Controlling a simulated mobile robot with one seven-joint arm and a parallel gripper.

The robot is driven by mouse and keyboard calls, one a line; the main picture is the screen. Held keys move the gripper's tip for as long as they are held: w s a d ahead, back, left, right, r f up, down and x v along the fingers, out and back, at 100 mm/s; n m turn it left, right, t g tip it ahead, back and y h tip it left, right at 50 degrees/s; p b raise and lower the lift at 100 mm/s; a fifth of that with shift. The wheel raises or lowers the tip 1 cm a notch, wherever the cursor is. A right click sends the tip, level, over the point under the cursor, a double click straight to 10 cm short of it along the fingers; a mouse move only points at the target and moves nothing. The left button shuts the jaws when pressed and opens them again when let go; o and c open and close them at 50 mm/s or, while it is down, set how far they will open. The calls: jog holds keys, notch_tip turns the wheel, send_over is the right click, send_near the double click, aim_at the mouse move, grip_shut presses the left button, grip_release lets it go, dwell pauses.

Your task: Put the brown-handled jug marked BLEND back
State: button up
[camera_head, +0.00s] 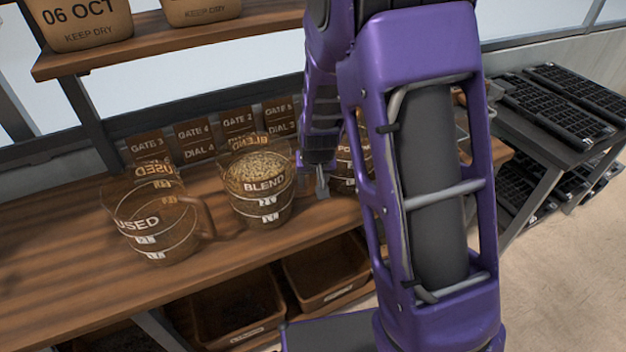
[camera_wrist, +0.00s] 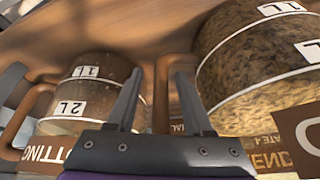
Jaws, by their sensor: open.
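The clear jug marked BLEND (camera_head: 265,205) stands upright on the wooden bench, filled with a tan grain-like mix. It also shows large, inverted, at the right of the wrist view (camera_wrist: 255,70). Its brown handle (camera_wrist: 172,95) appears between my spread fingers, nearer the right one; I cannot tell whether they touch. My gripper (camera_head: 322,188) is open, low beside the jug's right side, and its fingers also show in the wrist view (camera_wrist: 160,80). My arm hides part of the bench to the right of the jug.
An empty-looking jug marked USED (camera_head: 150,222) stands to the left. A jug ending in "TTING" (camera_wrist: 85,92) stands close on my gripper's other side. Gate and dial cards (camera_head: 195,140) line the back. Bins (camera_head: 240,312) sit below; black trays (camera_head: 560,100) are at right.

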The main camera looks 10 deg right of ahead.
jog(key=p+v, duration=0.3)
jog(key=v, duration=0.9)
jog(key=shift+r, duration=0.15)
